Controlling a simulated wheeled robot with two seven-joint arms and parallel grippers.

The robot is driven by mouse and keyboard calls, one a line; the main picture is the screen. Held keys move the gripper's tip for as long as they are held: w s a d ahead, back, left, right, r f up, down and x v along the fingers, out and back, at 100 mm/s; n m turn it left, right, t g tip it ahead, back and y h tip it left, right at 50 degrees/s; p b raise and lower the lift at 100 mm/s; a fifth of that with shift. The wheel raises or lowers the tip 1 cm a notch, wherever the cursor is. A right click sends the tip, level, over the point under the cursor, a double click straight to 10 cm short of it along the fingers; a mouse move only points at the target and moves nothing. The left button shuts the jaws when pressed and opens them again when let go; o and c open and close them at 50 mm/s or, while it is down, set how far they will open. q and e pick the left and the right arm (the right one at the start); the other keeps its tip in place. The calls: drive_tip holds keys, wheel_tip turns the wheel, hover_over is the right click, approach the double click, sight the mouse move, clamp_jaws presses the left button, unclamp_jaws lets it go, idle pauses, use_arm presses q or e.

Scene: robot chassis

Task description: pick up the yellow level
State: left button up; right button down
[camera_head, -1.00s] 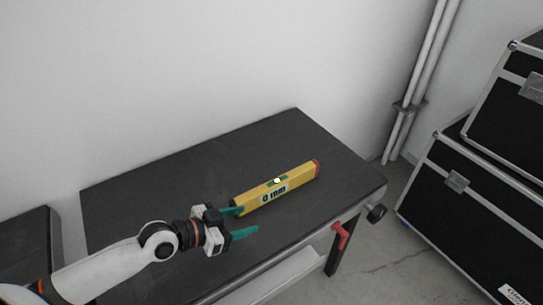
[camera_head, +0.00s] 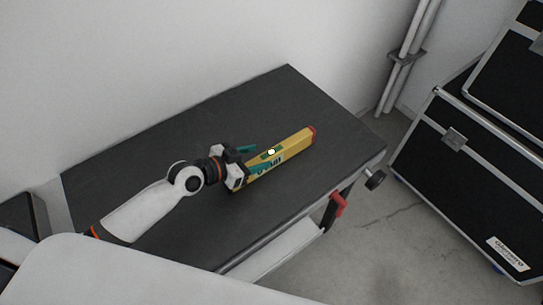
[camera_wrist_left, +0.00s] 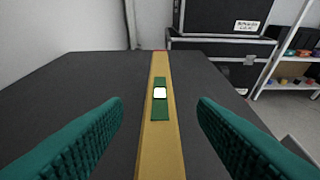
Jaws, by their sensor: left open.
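The yellow level (camera_head: 293,147) lies on the dark table, with a red end cap at its far right end. In the left wrist view the level (camera_wrist_left: 161,138) runs lengthwise away from the camera, with a green strip and a white vial on its top. My left gripper (camera_head: 256,158) is open above the near end of the level. Its teal fingers (camera_wrist_left: 160,115) stand on either side of the level, apart from it. The gripper hides part of the level's near end in the head view. My right gripper is not in view.
The dark table (camera_head: 150,175) is otherwise clear. A red clamp handle (camera_head: 337,204) and a dark knob (camera_head: 375,179) stick out at its front right edge. Black cases (camera_head: 455,190) stand on the floor to the right. White pipes (camera_head: 405,65) run up the wall behind.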

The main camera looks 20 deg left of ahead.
sight(269, 154)
use_arm(q)
drive_tip(key=x, duration=0.4)
drive_tip(key=shift+w+d+f+p, duration=0.15)
drive_tip(key=shift+w+p, duration=0.1)
drive_tip(key=shift+p, duration=0.1)
clamp_jaws()
